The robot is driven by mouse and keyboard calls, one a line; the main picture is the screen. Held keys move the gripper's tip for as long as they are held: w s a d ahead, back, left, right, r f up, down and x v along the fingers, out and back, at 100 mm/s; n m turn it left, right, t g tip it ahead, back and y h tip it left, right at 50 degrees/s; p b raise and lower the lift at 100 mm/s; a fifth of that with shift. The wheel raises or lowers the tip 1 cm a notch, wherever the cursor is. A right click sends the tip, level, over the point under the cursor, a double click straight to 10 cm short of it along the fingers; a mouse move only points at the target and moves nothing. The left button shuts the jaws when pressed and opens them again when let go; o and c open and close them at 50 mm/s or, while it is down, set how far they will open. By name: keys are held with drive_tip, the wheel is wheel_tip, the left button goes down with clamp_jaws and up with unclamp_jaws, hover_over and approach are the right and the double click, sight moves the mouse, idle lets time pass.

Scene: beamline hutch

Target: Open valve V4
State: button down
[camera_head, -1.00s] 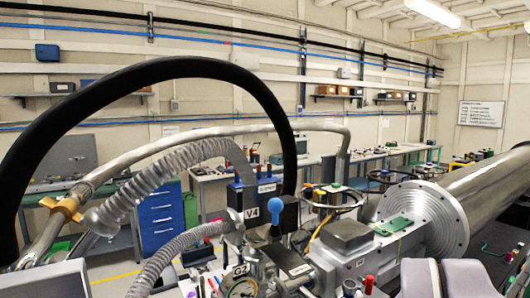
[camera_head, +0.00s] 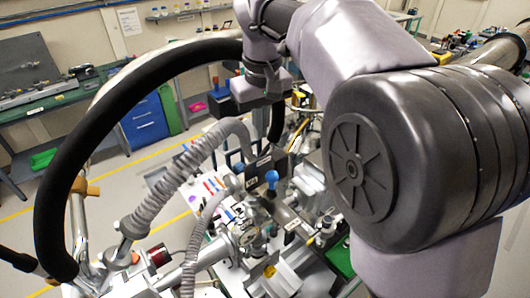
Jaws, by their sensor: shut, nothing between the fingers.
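The V4 valve's blue handle (camera_head: 272,179) stands up from the metal pipework in the middle of the view, just right of the ribbed grey hose. The V4 label, readable earlier beside this handle, is too small to read now. My gripper (camera_head: 262,92) is at the end of my arm in the upper middle of the view, above the valve in the picture and apart from it. It looks shut and empty; its fingertips are not clearly visible.
A thick black hose (camera_head: 52,165) arches over the left side. My arm hides much of the right side.

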sight(272, 186)
drive_tip(key=f, duration=0.3)
drive_tip(key=w+f, duration=0.1)
drive_tip(key=f, duration=0.5)
drive_tip(key=shift+w+a+f+b, duration=0.15)
drive_tip(key=shift+w+f+b, duration=0.05)
drive_tip(key=shift+f+b, duration=0.15)
drive_tip(key=shift+s, duration=0.25)
drive_tip(key=s, duration=0.1)
drive_tip(key=s+d, duration=0.1)
drive_tip(key=s, duration=0.1)
drive_tip(key=shift+s+d+r+p, duration=0.15)
drive_tip(key=shift+d+r+p, duration=0.15)
drive_tip(key=shift+r+p, duration=0.05)
drive_tip(key=shift+w+a+f, duration=0.1)
drive_tip(key=shift+w, duration=0.15)
